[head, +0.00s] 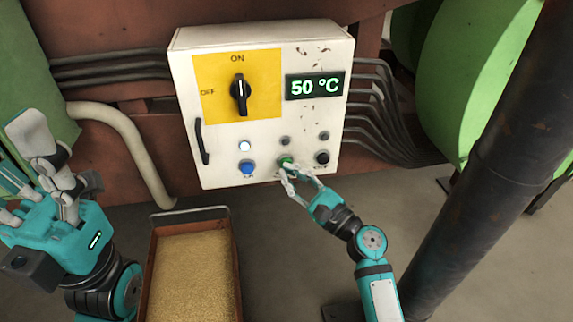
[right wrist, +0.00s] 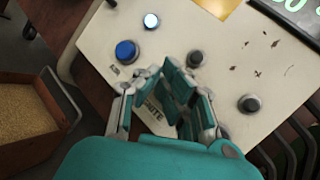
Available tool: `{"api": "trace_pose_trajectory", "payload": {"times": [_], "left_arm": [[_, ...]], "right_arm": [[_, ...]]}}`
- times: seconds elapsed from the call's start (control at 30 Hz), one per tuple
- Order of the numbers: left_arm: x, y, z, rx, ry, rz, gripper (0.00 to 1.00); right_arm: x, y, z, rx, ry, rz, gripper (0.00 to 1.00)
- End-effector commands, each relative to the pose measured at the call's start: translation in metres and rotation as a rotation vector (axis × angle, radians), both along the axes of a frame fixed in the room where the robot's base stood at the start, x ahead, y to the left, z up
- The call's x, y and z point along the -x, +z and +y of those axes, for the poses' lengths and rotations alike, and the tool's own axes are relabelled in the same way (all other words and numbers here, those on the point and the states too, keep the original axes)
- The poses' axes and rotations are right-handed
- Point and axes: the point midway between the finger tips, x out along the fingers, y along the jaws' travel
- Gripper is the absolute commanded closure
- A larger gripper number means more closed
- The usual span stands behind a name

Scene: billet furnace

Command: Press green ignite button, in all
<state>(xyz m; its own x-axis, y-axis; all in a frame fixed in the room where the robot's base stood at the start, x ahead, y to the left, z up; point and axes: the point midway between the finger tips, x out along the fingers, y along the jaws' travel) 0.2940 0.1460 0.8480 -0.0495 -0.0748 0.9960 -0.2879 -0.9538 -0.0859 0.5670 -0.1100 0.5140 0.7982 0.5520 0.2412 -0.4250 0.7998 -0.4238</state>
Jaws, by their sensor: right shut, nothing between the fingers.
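The green ignite button (head: 286,160) is at the lower middle of the white control box (head: 240,172). My right gripper (head: 288,171) is shut and empty, with its fingertips at the green button in the head view. I cannot tell whether they touch or press it. In the right wrist view the closed fingers (right wrist: 176,95) cover the green button, and part of its label shows beside them. My left gripper (head: 52,165) is at the left, away from the box; its finger opening is unclear.
A blue button (head: 246,167) with a lit white lamp (head: 244,146) above is left of the green one; a black button (head: 322,157) is right. The black knob (head: 240,95) points to ON. The display (head: 315,86) reads 50 °C. A grain-filled bin (head: 150,264) stands below.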

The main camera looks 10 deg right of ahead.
Motion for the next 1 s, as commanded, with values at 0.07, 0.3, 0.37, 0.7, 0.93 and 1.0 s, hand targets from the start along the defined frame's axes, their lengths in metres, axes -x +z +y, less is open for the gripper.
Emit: {"api": "trace_pose_trajectory", "payload": {"times": [0.07,0.3,0.37,0.7,0.93,1.0], "left_arm": [[0.000,0.000,0.000,-0.002,0.000,0.000,0.37],[0.000,-0.001,-0.001,-0.004,0.000,0.001,0.37],[0.000,-0.001,-0.001,-0.004,0.000,0.001,0.37],[0.000,0.000,0.000,-0.002,0.000,0.002,0.37],[0.000,0.000,0.001,0.007,-0.001,0.001,0.37],[0.000,0.000,0.001,0.009,-0.001,0.002,0.37]], "right_arm": [[0.000,0.000,0.000,0.000,0.000,0.000,1.00],[-0.004,0.000,0.000,0.000,0.000,-0.001,1.00],[-0.006,0.001,0.000,0.000,0.000,-0.001,1.00],[-0.008,0.000,0.000,0.000,0.000,0.000,1.00],[-0.010,0.000,0.000,0.000,0.000,0.000,1.00],[-0.011,0.000,0.000,0.000,0.000,0.000,1.00]]}}
